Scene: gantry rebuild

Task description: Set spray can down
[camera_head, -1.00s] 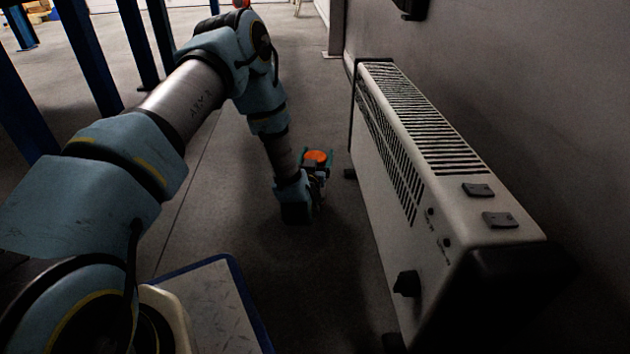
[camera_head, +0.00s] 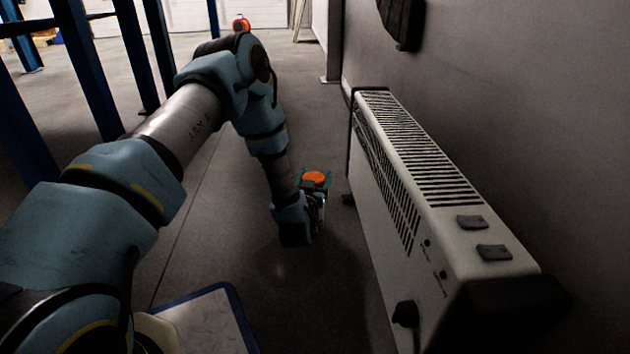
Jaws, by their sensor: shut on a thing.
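The spray can (camera_head: 315,178) shows its orange round top; the lower part of it is hidden behind my gripper and wrist. My gripper (camera_head: 318,195) is at the end of my arm, low over the grey floor, and shut on the can. Green finger parts show beside the orange top. The can looks roughly upright. I cannot tell whether its base touches the floor.
A white heater (camera_head: 385,190) with a slotted top stands to the right, close to the gripper, along the grey wall (camera_head: 500,120). Blue posts (camera_head: 90,65) stand at the left. A blue-edged panel (camera_head: 205,320) lies at the bottom. Floor (camera_head: 310,110) beyond the gripper is clear.

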